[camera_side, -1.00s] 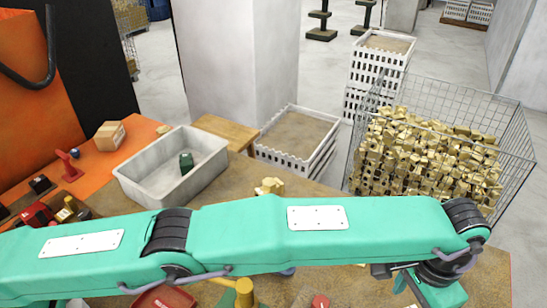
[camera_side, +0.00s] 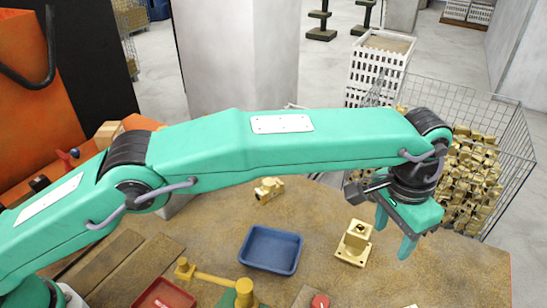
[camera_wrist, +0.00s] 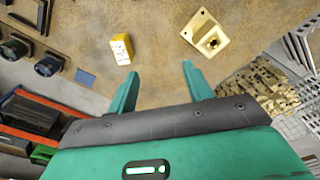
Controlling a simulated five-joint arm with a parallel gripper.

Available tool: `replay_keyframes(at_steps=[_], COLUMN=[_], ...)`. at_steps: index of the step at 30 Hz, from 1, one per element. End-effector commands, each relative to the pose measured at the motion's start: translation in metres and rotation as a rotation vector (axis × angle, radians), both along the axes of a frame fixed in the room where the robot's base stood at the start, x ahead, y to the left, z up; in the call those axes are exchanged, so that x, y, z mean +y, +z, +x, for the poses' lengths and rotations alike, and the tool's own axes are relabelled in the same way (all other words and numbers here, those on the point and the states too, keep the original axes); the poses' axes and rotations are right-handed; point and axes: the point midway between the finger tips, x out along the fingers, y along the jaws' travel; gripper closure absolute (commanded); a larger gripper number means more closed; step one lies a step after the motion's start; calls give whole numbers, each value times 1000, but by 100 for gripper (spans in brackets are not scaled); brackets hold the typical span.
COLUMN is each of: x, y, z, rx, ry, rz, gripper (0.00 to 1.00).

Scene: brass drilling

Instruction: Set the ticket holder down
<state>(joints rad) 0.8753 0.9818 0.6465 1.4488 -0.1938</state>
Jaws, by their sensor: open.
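My gripper (camera_side: 394,233) is open and points down above the right part of the bench. Its two fingers (camera_wrist: 158,78) also show in the wrist view, with nothing between them. A yellow block with a pale, marked face (camera_wrist: 122,48) stands on the bench beyond the left fingertip, apart from it. It may be the ticket holder, but I cannot tell for sure. I cannot pick it out in the side view, where my arm covers part of the bench.
A brass fitting with a square flange (camera_side: 353,245) lies left of my gripper. Another brass fitting (camera_side: 268,189) lies farther back. A blue tray (camera_side: 270,249) and a red tray (camera_side: 163,296) sit on the bench. A wire basket of brass parts (camera_side: 480,175) stands behind my gripper.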

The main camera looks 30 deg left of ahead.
Motion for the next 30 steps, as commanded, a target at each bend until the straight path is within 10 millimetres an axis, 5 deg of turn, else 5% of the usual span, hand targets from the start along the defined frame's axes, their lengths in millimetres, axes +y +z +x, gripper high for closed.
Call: replay_keyframes(at_steps=[6, 14, 30], x=[63, 141, 305], y=[52, 100, 158], z=[27, 39, 2], rx=[-34, -76, -182], ry=[77, 163, 342], rz=[-34, -68, -118], gripper=[50, 50, 50])
